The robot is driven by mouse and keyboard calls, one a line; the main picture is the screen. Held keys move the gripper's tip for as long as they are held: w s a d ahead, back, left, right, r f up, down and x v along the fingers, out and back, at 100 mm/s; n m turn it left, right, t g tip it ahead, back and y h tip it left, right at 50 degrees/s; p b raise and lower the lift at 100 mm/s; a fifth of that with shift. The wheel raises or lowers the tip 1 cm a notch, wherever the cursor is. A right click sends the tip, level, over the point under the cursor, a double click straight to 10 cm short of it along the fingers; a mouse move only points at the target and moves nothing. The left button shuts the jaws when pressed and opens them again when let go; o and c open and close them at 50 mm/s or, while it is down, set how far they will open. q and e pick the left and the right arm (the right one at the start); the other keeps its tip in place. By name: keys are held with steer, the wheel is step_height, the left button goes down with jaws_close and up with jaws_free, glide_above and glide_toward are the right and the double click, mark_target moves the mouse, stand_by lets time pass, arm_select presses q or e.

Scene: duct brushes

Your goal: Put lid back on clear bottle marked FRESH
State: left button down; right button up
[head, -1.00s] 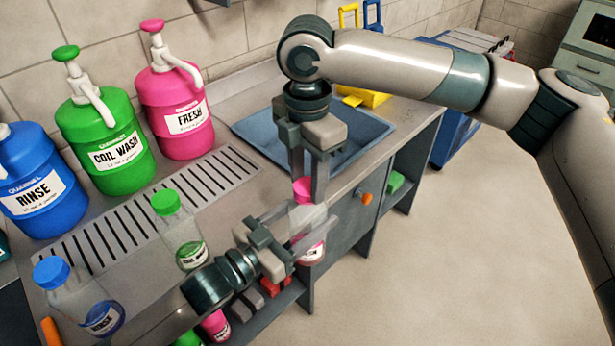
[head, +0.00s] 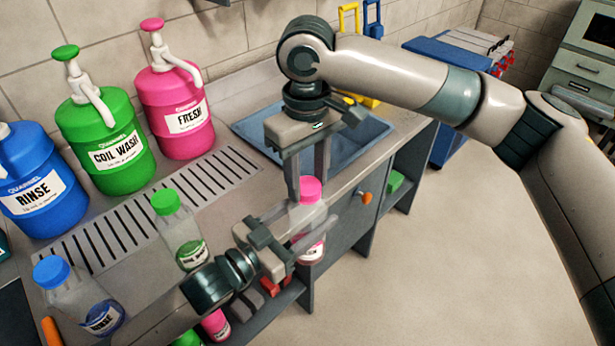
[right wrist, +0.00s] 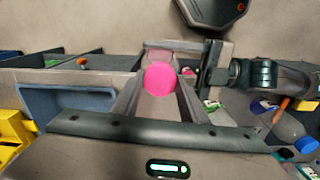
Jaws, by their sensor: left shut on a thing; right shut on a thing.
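My left gripper (head: 308,228) is shut around the bottle's body from the left. My right gripper (head: 308,192) points down from above and is shut on the pink lid, its fingers on either side. The lid also shows between the fingers in the right wrist view (right wrist: 160,79).
A clear bottle with a green lid (head: 181,230) and one with a blue lid (head: 80,297) stand to the left. Large RINSE (head: 40,180), COIL WASH (head: 105,137) and pink FRESH (head: 174,108) jugs line the wall. A blue sink basin (head: 353,150) lies behind my right gripper.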

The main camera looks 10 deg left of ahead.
steer(key=m, duration=0.5)
steer(key=shift+m, duration=0.4)
steer(key=o, duration=1.2)
steer(key=shift+r, duration=0.1)
steer(key=shift+r, duration=2.2)
steer(key=shift+c, duration=0.5)
